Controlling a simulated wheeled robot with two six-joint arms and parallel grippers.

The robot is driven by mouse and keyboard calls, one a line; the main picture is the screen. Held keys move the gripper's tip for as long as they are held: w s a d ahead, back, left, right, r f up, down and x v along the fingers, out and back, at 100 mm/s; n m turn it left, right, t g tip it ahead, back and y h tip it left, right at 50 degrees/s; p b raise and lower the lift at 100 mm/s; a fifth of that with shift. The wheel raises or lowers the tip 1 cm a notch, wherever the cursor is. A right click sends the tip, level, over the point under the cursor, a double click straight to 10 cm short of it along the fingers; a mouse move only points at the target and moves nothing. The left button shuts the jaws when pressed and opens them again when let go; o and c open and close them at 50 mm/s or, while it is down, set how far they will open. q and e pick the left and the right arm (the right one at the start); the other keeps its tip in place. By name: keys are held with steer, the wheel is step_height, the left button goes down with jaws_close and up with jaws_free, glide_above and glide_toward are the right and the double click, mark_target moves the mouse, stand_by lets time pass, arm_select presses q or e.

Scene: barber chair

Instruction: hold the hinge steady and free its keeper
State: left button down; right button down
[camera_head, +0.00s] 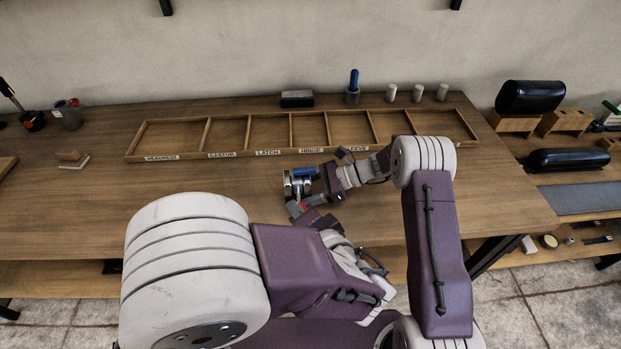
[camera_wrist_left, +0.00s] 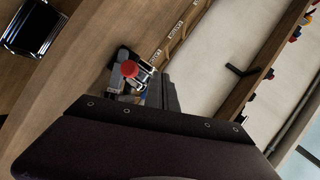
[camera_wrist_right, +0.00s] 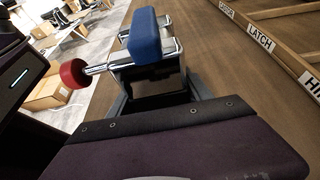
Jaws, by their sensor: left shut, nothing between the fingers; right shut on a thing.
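The hinge (camera_head: 298,182) is a chrome piece with a blue block (camera_wrist_right: 145,38) on it, held above the bench near its front edge. My right gripper (camera_head: 322,182) is shut on the hinge, and its fingers show beside the metal in the right wrist view. The keeper seems to be the chrome pin with a red knob (camera_wrist_right: 73,74), sticking out of the hinge's side. The knob also shows in the left wrist view (camera_wrist_left: 129,69). My left gripper (camera_head: 304,210) is shut and empty, close to the red knob; I cannot tell whether they touch.
A shallow wooden tray (camera_head: 236,155) with labelled compartments lies behind the hinge. Black rolls (camera_head: 531,97) sit at the right.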

arm_select(q)
steer(key=s+d+m+t+h, duration=0.25)
steer(key=d+m+h, duration=0.2)
steer(key=m, duration=0.35)
glide_toward(313, 170)
steer(key=shift+n, duration=0.3)
steer(key=w, duration=0.1)
steer(key=w+a+f, duration=0.1)
steer(key=w, duration=0.1)
steer(key=w+f, duration=0.1)
steer(key=shift+w+a+f, duration=0.1)
steer(key=shift+w+a, duration=0.15)
steer(key=shift+w, duration=0.75)
steer(key=shift+w+d+n+y, duration=0.3)
steer(key=shift+n+y, duration=0.4)
steer(key=shift+y, duration=0.15)
steer(key=n+y, duration=0.1)
steer(key=w+d+n+g+y, duration=0.1)
steer(key=n+y, duration=0.1)
steer(key=shift+w+g+y, duration=0.1)
steer(key=shift+g+y, duration=0.15)
steer(key=shift+y, duration=0.05)
steer(key=shift+w+d, duration=0.2)
steer(key=shift+w, duration=1.45)
